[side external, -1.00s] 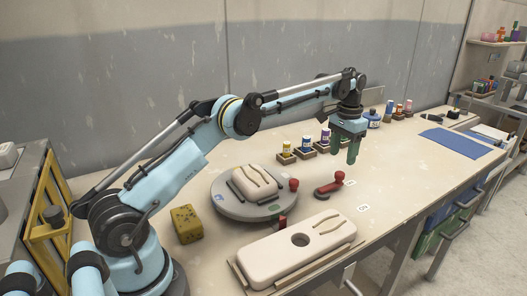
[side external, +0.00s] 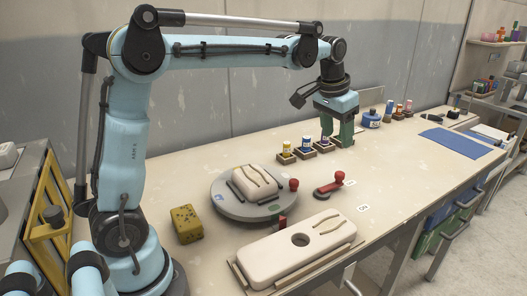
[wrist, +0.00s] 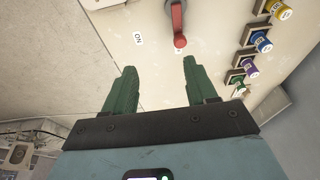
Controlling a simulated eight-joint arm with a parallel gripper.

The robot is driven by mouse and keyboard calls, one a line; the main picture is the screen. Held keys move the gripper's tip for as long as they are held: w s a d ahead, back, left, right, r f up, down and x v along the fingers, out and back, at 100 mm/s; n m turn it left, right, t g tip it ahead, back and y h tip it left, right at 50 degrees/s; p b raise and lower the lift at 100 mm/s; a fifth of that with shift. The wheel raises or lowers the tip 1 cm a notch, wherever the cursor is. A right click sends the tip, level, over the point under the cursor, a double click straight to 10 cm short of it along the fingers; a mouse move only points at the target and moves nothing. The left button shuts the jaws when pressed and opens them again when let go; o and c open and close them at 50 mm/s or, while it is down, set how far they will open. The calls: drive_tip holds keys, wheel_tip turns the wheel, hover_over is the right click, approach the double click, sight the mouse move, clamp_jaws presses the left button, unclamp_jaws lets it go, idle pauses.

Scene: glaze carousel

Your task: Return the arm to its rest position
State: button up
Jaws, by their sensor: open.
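My gripper (side external: 337,142) hangs with its green fingers pointing down above the worktable (side external: 400,165). Its fingers (wrist: 157,68) are apart in the wrist view, with nothing between them. My arm is raised, its upper link near upright and its forearm near level. In the side view the fingers overlap the right end of a row of small bottles, hiding part of it. A red lever (side external: 329,187) lies on the table to the lower left of the fingers; it also shows in the wrist view (wrist: 179,25), beyond the fingertips.
A grey turntable (side external: 230,208) carries a pale slab (side external: 255,181). A larger pale block (side external: 265,262) lies in front, a yellow sponge (side external: 187,224) to the left. Bottles in wooden holders (side external: 285,158) stand behind. A blue cloth (side external: 455,141) lies at right. Air around the gripper looks clear.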

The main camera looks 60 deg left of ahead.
drive_tip(key=s+d+f+t, duration=0.2)
drive_tip(key=s+f, duration=0.1)
drive_tip(key=s, duration=0.6)
drive_tip(key=s+d+f+t, duration=0.2)
drive_tip(key=s+f, duration=0.1)
drive_tip(key=s, duration=0.7)
drive_tip(key=shift+d+f, duration=0.15)
drive_tip(key=shift+d, duration=0.05)
drive_tip(key=o, duration=0.4)
drive_tip(key=shift+w+a+r, duration=0.15)
drive_tip(key=shift+a+r, duration=0.05)
drive_tip(key=shift+r, duration=0.05)
drive_tip(key=o, duration=0.4)
drive_tip(key=w+a+r+n+g, duration=0.2)
drive_tip(key=a+r+n+g, duration=0.1)
drive_tip(key=a+r+n, duration=0.4)
drive_tip(key=shift+w+n+y, duration=0.3)
drive_tip(key=shift+n+y, duration=0.1)
drive_tip(key=a+r+n+g+h, duration=0.1)
drive_tip(key=a+r+n+g, duration=0.3)
drive_tip(key=a+r+n, duration=0.45)
wheel_tip(320, 180, down, 12)
drive_tip(key=a+n, duration=0.1)
drive_tip(key=shift+s+a+r, duration=0.15)
drive_tip(key=shift+s+a, duration=0.1)
drive_tip(key=shift+a, duration=0.05)
